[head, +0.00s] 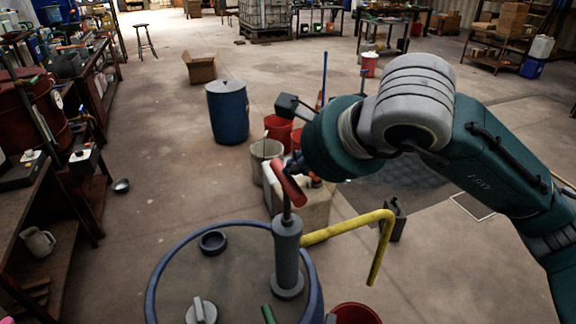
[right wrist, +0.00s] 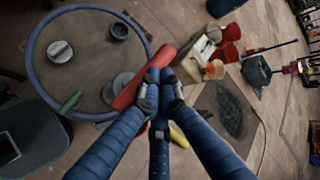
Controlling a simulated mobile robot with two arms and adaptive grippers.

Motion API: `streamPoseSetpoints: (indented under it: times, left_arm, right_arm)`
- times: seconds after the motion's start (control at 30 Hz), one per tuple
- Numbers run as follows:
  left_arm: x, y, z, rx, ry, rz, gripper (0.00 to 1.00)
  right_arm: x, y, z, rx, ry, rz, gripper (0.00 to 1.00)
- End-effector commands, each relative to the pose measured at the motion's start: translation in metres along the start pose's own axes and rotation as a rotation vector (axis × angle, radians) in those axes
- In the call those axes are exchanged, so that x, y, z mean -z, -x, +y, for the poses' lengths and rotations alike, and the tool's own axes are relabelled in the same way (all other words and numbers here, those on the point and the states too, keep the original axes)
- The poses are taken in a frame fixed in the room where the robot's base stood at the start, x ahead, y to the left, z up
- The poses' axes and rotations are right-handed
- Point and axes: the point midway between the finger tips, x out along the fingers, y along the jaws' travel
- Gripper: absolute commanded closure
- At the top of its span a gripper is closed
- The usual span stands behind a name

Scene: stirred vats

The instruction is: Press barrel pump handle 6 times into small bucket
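The barrel (head: 165,262) has a blue rim and a grey lid at the bottom of the head view. A grey pump (head: 287,255) stands upright on it, with a red handle (head: 289,184) on its rod and a yellow spout (head: 345,229) bending down to the right. A red bucket (head: 356,314) shows partly below, near the spout's end. My right gripper (right wrist: 161,97) has its blue fingers drawn close together at the red handle (right wrist: 132,92) in the right wrist view. Its grip is unclear, as the arm hides it in the head view. My left gripper is out of view.
A blue drum (head: 228,112) stands behind the barrel. Red and pale buckets (head: 279,128) are clustered beyond the pump. A bench with jugs (head: 38,241) runs along the left. Open floor lies left of the drum.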

Motion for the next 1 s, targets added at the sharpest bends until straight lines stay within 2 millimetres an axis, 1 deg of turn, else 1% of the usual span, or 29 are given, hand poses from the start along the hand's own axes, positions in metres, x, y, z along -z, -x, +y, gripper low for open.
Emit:
streamPoseSetpoints:
  times: [0.43,0.9,1.0]
  left_arm:
    - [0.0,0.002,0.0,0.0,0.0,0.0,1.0]
    - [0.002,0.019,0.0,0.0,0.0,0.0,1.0]
    - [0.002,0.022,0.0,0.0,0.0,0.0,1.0]
  right_arm:
    - [-0.002,0.004,-0.004,0.002,0.0,-0.001,1.0]
    - [-0.014,0.037,-0.036,0.004,-0.001,-0.001,1.0]
    - [-0.016,0.042,-0.04,0.002,-0.001,-0.001,1.0]
